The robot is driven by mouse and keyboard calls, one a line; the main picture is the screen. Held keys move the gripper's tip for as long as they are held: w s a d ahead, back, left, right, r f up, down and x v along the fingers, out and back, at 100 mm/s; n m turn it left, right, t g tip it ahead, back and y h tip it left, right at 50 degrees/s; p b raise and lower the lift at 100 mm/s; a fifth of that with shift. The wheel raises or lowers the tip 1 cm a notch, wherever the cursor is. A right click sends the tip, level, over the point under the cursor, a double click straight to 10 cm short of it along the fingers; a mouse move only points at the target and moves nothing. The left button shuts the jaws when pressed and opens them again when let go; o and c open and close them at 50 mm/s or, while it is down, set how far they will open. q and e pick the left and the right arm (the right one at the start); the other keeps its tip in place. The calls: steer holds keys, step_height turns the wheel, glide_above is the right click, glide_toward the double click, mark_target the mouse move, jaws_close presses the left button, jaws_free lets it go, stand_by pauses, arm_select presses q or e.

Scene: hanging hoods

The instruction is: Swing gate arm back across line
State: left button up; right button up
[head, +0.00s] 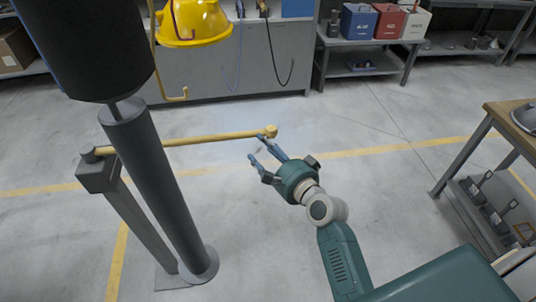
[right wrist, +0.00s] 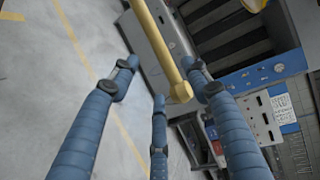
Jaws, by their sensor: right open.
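The yellow gate arm (head: 205,139) runs roughly level from the grey gate post (head: 130,215) on the left to its rounded end knob (head: 271,131). My right gripper (head: 256,148) is open near the knob end. In the right wrist view, the gate arm (right wrist: 158,35) reaches in between my spread blue fingers (right wrist: 160,85), with the knob (right wrist: 181,92) near their tips. I cannot tell if they touch it. The yellow floor line (head: 370,151) crosses the floor behind the post. My left gripper is not in view.
A dark cylinder on a grey column (head: 155,180) stands in front of the post. A yellow hood (head: 193,22) hangs with a hook below it at the upper left. A wooden-topped bench (head: 515,120) is at the right. The middle floor is clear.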

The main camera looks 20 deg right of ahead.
steer(key=v, duration=0.2)
steer(key=shift+s, duration=0.25)
stand_by(0.3)
steer(key=s+a+f+n+g+b, duration=0.1)
steer(key=s+f+n+g, duration=0.2)
steer(key=f, duration=1)
steer(key=s+f+n+g+h, duration=0.15)
steer(key=s+f, duration=0.45)
steer(key=f, duration=0.6)
steer(key=s+a+f+n+g+b, duration=0.1)
steer(key=s+f+n+g, duration=0.25)
steer(key=f, duration=0.95)
steer(key=s+d+f+n+g, duration=0.2)
steer(key=s+f, duration=0.5)
steer(key=s, duration=0.5)
steer(key=s+d+f+n+g+h+b, duration=0.1)
steer(key=s+f+n, duration=0.4)
steer(key=s, duration=0.7)
steer(key=s+d+f+n+g+h+b, duration=0.1)
steer(key=s+d+f+n+g, duration=0.2)
steer(key=s+f, duration=0.7)
steer(key=s+n, duration=0.1)
steer(key=s, duration=0.2)
steer(key=shift+g, duration=0.3)
